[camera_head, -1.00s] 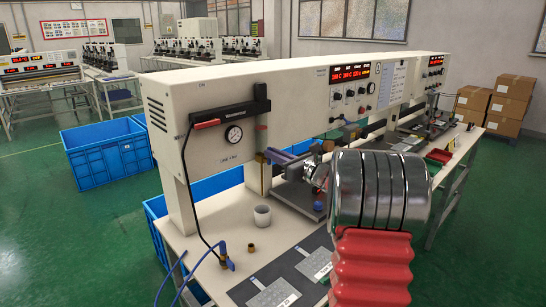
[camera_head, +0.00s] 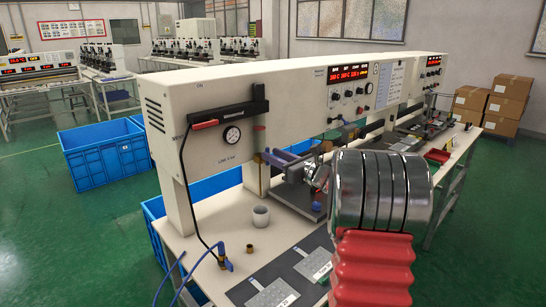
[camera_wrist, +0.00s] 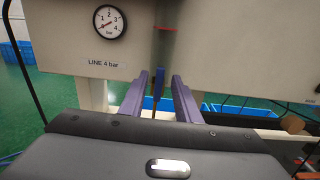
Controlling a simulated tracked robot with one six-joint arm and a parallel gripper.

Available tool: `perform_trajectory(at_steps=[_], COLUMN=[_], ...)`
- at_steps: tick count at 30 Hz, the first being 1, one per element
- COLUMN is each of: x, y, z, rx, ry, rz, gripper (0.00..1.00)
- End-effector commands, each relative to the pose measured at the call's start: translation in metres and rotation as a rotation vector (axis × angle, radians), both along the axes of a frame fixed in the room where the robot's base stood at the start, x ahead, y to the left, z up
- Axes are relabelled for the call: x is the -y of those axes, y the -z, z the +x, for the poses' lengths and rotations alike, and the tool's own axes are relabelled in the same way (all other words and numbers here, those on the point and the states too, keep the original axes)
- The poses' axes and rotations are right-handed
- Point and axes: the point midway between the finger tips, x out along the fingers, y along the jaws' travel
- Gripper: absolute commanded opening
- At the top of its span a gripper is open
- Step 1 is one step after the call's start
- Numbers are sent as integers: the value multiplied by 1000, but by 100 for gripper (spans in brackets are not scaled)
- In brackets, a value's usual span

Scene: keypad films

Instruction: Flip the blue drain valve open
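In the wrist view a narrow blue upright lever (camera_wrist: 159,79), which looks like the drain valve's handle, stands below a greyish bowl with a red line (camera_wrist: 166,28). My gripper (camera_wrist: 163,76) has two purple fingers, set apart, one on each side of the blue lever. I see a gap at each side and cannot tell whether either finger touches it. In the head view my gripper (camera_head: 268,154) is at the brass-coloured fitting under the white panel's left part, and the valve is mostly hidden there.
The white panel (camera_head: 205,150) carries a pressure gauge (camera_head: 232,135), labelled LINE 4 bar. Below, the bench holds a grey cup (camera_head: 261,216), a small brass piece (camera_head: 250,249) and a blue-handled hose fitting (camera_head: 224,260). Blue crates (camera_head: 108,155) stand on the floor.

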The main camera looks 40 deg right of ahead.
Motion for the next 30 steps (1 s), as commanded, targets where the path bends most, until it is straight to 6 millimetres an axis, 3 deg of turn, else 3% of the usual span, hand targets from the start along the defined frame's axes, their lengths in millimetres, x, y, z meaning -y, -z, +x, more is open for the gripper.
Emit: perform_trajectory(at_steps=[21, 30], x=[17, 18], y=[1, 1], z=[-114, -128], rx=[-1, -1], ry=[3, 1], rz=[0, 1], gripper=[30, 30])
